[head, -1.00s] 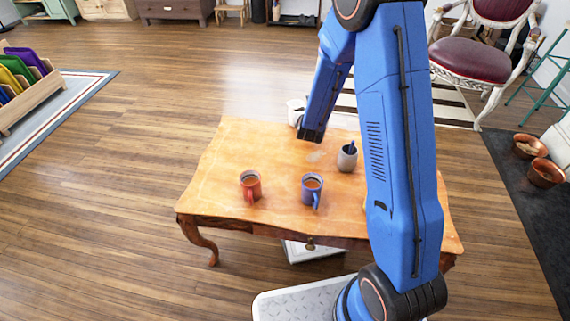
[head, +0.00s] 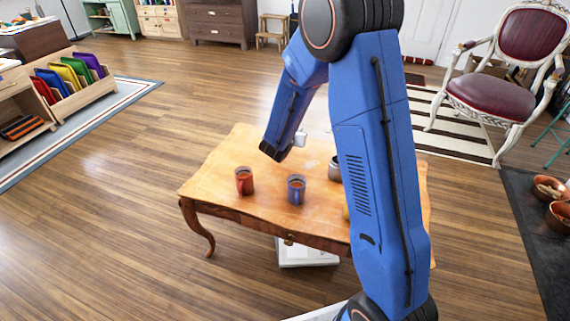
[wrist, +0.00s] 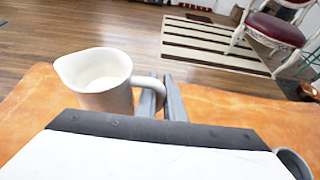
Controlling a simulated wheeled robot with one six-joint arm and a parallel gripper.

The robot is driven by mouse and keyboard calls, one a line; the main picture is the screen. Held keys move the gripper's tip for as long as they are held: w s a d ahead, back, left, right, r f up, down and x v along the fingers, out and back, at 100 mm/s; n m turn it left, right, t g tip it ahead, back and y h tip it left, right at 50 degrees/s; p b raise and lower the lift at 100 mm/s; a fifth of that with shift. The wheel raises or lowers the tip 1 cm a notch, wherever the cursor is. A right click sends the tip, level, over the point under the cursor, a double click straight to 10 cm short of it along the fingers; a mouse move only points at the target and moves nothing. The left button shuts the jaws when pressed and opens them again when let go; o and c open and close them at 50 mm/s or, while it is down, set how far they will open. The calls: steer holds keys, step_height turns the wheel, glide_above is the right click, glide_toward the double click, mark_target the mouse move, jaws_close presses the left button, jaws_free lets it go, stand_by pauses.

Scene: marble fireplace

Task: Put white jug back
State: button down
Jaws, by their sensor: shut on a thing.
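The white jug (wrist: 95,82) is on the left in the wrist view, upright, its open top and pale inside showing. Its handle points right, to my gripper (wrist: 172,97), whose two grey fingers are close together on the handle. The wrist housing hides the jug's base. In the head view the white jug (head: 300,139) is a small shape beside the dark end of my arm, near the back edge of the wooden table (head: 225,172). I cannot tell whether it touches the tabletop.
A red mug (head: 244,182) and a blue mug (head: 296,190) stand on the table's front half. A grey cup (head: 334,169) is partly hidden by my arm. A red chair (head: 520,60) stands behind on the right. Open floor lies left of the table.

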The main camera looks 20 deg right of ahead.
steer(key=s+r+m+g+h, duration=0.3)
steer(key=s+m+g+h, duration=0.15)
steer(key=s, duration=0.45)
steer(key=shift+m+t+y, duration=0.25)
steer(key=shift+y, duration=0.1)
steer(key=shift+w+f, duration=0.15)
steer(key=shift+f, duration=4.55)
steer(key=shift+f, duration=0.1)
steer(key=c, duration=1.9)
jaws_free()
steer(key=shift+o, duration=0.2)
steer(key=v, duration=1.2)
